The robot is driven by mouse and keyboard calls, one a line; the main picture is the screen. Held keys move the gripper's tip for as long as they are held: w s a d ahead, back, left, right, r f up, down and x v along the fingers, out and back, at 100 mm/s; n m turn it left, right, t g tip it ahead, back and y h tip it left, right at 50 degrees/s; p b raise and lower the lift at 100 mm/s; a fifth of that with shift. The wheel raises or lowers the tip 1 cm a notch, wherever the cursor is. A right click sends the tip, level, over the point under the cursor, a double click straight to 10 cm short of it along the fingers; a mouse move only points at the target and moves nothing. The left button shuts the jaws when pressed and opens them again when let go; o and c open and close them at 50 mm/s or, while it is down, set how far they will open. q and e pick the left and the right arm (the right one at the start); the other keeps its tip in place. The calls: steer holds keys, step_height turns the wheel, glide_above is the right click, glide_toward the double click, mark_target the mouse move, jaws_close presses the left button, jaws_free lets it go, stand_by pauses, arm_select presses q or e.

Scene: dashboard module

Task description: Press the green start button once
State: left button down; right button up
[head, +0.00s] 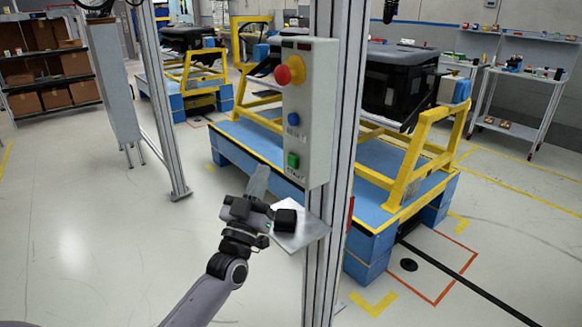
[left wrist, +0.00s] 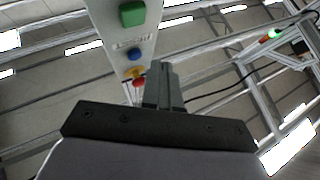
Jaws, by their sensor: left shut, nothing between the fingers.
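A grey control box (head: 312,130) is fixed to a metal post. It carries a red emergency knob (head: 284,74) on a yellow ring at the top, a blue button (head: 294,118) in the middle and the green start button (head: 293,160) near the bottom. My left gripper (head: 262,175) is shut and empty, below and to the left of the green button, and looks apart from it. In the left wrist view the green button (left wrist: 132,13) is at the top, and the shut fingers (left wrist: 162,85) point up the picture, to its right. My right gripper is not in view.
The metal post (head: 327,240) stands just right of my left gripper, with a small grey plate (head: 312,238) low on it. Behind is a blue platform with a yellow frame (head: 405,180). The floor to the left (head: 100,230) is open.

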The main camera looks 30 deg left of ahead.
mark_target(293, 161)
arm_select(q)
steer(key=shift+w+d+b, duration=0.2)
steer(key=shift+w+d, duration=0.05)
steer(key=shift+w, duration=0.4)
steer(key=shift+w+d+b, duration=0.25)
steer(key=shift+w+d, duration=0.05)
steer(key=shift+w, duration=0.3)
steer(key=shift+w+d+b, duration=0.2)
steer(key=shift+w+d, duration=0.05)
steer(key=shift+w, duration=0.4)
stand_by(0.6)
steer(key=shift+w+d, duration=0.2)
steer(key=shift+w, duration=0.2)
steer(key=shift+w+d+b, duration=0.15)
steer(key=shift+w+b, duration=0.15)
steer(key=shift+w, duration=0.1)
stand_by(0.5)
stand_by(0.4)
steer(key=shift+s+a+p, duration=0.3)
steer(key=shift+s+p, duration=0.2)
steer(key=shift+s, duration=0.3)
